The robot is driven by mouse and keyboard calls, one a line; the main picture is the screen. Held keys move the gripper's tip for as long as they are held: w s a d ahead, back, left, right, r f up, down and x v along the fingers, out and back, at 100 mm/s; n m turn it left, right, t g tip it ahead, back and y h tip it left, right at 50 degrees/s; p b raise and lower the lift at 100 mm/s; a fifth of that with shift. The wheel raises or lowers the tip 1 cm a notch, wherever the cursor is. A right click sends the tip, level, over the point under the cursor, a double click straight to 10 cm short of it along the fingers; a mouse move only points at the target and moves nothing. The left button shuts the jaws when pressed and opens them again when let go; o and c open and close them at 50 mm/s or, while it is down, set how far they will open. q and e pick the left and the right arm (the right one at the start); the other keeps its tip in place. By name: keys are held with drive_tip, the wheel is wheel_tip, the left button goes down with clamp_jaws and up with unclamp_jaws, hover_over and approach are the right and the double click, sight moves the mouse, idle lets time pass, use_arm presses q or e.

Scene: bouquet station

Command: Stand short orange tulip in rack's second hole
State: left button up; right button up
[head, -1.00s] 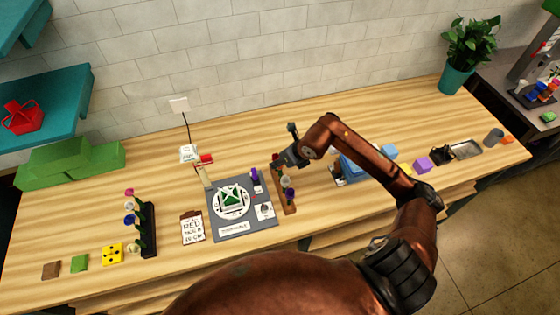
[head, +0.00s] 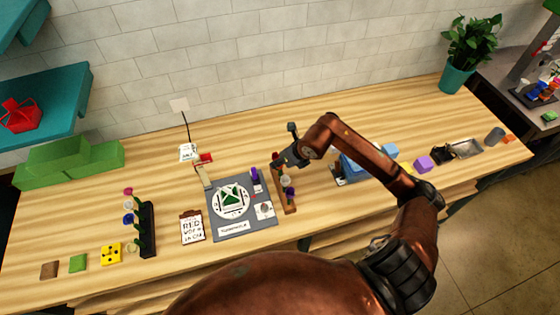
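My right gripper (head: 284,157) reaches in from the right on a copper-coloured arm. It hangs over the far end of a narrow brown rack (head: 291,209). Its fingertips are small and partly hidden, so I cannot tell whether they are open or hold anything. A dark red bloom (head: 275,156) shows beside the fingers, and pale and purple blooms (head: 287,187) show nearer on this rack. I cannot make out an orange tulip; it may be hidden by the gripper or too small. The rack's holes are not readable. My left gripper is not in view.
A black rack (head: 148,230) with several flowers stands left. Between the racks are a grey mat (head: 260,228) with a white plate (head: 231,201), and a clipboard (head: 192,226). Blue items (head: 352,168) sit right of the brown rack. The back of the counter is mostly clear.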

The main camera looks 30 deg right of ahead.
drive_tip(key=shift+f+b, duration=1)
drive_tip(key=shift+b, duration=0.3)
idle(1.5)
idle(0.7)
drive_tip(key=o, duration=0.8)
drive_tip(key=shift+r, duration=0.15)
drive_tip(key=shift+p+v, duration=1.35)
drive_tip(key=shift+v, duration=1.8)
drive_tip(key=shift+o, duration=0.2)
drive_tip(key=o, duration=0.5)
drive_tip(key=shift+o, duration=0.2)
